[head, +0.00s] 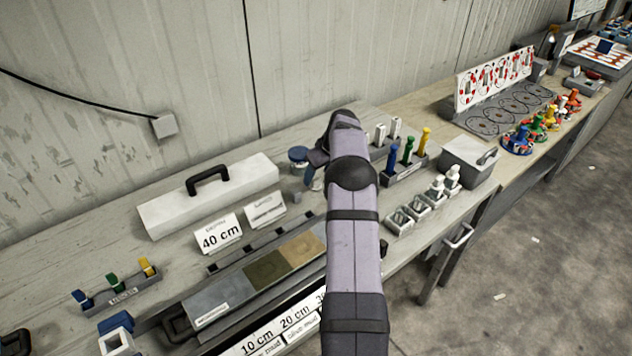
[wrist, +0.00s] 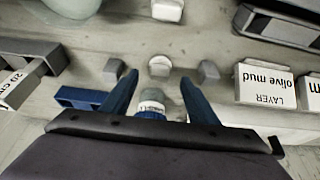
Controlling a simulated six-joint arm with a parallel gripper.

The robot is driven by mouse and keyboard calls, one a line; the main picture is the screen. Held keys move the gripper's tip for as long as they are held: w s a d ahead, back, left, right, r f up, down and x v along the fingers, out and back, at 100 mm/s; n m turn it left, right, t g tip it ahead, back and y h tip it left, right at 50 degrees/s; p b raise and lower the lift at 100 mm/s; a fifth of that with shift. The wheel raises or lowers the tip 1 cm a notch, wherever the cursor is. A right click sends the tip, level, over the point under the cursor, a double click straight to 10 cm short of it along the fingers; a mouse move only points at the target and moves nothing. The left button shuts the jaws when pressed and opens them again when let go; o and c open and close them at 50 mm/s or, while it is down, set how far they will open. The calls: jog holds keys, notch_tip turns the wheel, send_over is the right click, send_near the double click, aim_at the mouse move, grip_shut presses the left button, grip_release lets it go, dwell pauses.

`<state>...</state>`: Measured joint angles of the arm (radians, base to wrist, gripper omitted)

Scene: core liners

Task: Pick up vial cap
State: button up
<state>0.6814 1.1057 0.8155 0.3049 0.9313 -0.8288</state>
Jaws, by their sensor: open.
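My gripper (wrist: 158,80) is open, with its two blue fingers apart in the wrist view. Between them, nearer the palm, shows a small round piece (wrist: 150,98) with a grey-green top, a pale marked band and blue below. It looks like the vial or its cap; I cannot tell which, or whether a finger touches it. In the head view a blue round cap-like piece (head: 298,154) sits on a grey support, just left of my wrist. My arm hides much of the area around my fingers there.
A long white case (head: 208,196) with a black handle stands left. The 40 cm sign (head: 220,234) and the core tray (head: 250,285) lie in front. A rack of coloured pieces (head: 405,168) and a grey box (head: 469,158) stand right. Small grey blocks (wrist: 207,72) are near my fingers.

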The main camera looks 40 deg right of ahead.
aim_at(316, 178)
jog(key=shift+p+x, duration=0.75)
jog(key=shift+x, duration=1.1)
jog(key=shift+c, duration=0.4)
jog(key=c, duration=1.1)
jog(key=shift+o, duration=0.2)
